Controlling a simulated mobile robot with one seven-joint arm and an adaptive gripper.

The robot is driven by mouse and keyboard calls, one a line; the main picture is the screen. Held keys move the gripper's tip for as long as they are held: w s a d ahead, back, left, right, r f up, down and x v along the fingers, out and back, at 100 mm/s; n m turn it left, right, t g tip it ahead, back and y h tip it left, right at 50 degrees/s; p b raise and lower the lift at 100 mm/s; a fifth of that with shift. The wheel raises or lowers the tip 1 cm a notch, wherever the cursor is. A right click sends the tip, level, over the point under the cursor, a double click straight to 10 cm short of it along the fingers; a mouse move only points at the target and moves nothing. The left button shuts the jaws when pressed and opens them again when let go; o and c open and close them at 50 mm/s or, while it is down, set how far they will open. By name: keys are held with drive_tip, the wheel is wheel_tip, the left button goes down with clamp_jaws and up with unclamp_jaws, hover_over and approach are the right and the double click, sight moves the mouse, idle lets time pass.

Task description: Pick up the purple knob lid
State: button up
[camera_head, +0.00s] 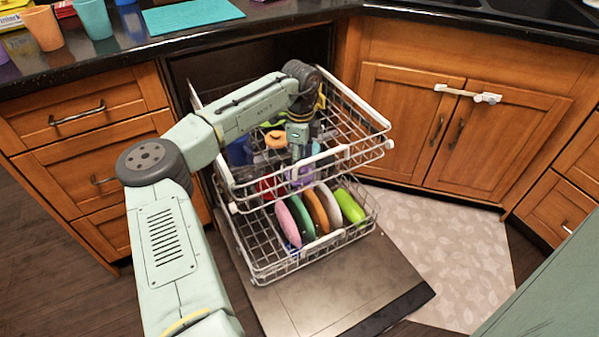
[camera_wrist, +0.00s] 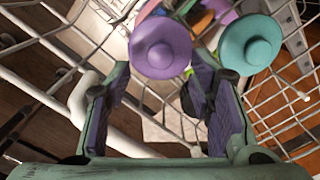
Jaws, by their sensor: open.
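The purple knob lid (camera_wrist: 160,47) is a round disc with a raised knob, face toward the wrist camera. In the head view a purple patch (camera_head: 299,176), likely this lid, shows just below my gripper (camera_head: 299,145) at the dishwasher's upper rack (camera_head: 340,155). In the wrist view my gripper (camera_wrist: 160,72) is open and empty, one finger on each side of the lid's line. The lid appears beyond the fingertips; I cannot tell the exact gap. A teal knob lid (camera_wrist: 249,44) sits right of the purple one, beyond the right finger.
White rack wires surround the gripper. The lower rack (camera_head: 262,262) holds several upright plates, including a pink one (camera_head: 288,224) and a green one (camera_head: 349,206). An orange item (camera_head: 276,140) is in the upper rack. The open dishwasher door (camera_head: 350,290) lies below. Cups stand on the counter.

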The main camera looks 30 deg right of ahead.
drive_tip(key=shift+f, duration=1.85)
drive_tip(key=shift+c, duration=0.5)
drive_tip(key=c, duration=0.8)
